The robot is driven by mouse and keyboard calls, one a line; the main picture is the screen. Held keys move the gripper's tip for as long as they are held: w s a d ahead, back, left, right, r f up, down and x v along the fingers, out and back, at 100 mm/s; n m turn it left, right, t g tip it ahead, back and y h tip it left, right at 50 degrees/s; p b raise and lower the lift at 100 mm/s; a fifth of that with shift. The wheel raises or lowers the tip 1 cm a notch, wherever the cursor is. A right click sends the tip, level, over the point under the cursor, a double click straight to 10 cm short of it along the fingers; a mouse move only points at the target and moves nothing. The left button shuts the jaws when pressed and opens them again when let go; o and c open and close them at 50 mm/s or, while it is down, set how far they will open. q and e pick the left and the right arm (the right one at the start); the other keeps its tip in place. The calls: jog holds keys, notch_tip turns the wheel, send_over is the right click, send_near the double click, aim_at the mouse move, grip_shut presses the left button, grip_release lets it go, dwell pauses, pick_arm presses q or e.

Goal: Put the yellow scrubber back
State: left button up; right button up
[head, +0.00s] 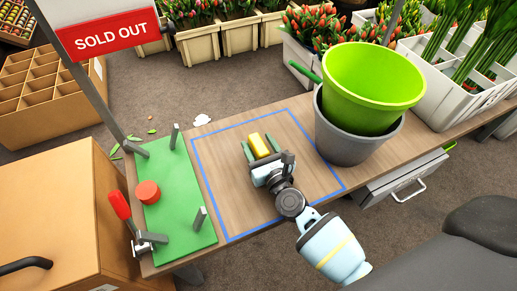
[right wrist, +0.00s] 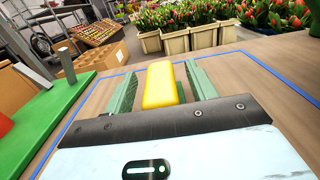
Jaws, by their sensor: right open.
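The yellow scrubber (head: 259,145) lies on the wooden table inside the blue outlined square (head: 324,157). My right gripper (head: 266,150) is low over the square with its green fingers on either side of the scrubber. In the right wrist view the scrubber (right wrist: 162,85) shows between the two open fingers (right wrist: 160,88), with a gap on each side. My left gripper is not in view.
A green board (head: 180,205) with posts and a red round piece (head: 148,192) is at the table's left. A lime bucket (head: 372,85) sits in a grey bucket (head: 350,146) at the square's right. Tulip crates (head: 240,35) stand behind. Bare wood surrounds my right gripper inside the square.

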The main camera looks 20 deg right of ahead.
aim_at(259, 147)
jog(key=shift+c, duration=0.5)
jog(key=c, duration=1.1)
jog(key=shift+r, duration=0.15)
jog(key=shift+r+p, duration=0.45)
jog(key=shift+r, duration=0.15)
jog(key=shift+s+a+r+p, duration=0.1)
jog(key=shift+s+r+p, duration=0.1)
jog(key=shift+r+p, duration=0.35)
jog(key=shift+s+a+r+p, duration=0.1)
jog(key=shift+s+r+p, duration=0.15)
jog(key=shift+r, duration=0.35)
jog(key=s+a, duration=0.1)
jog(key=s, duration=0.3)
jog(key=s+a, duration=0.1)
jog(key=s, duration=0.4)
jog(key=s+a+r+p, duration=0.1)
jog(key=s, duration=0.3)
jog(key=shift+s+a, duration=0.25)
jog(key=shift+s+a+r, duration=0.1)
jog(key=shift+s+a, duration=0.05)
jog(key=shift+s, duration=0.4)
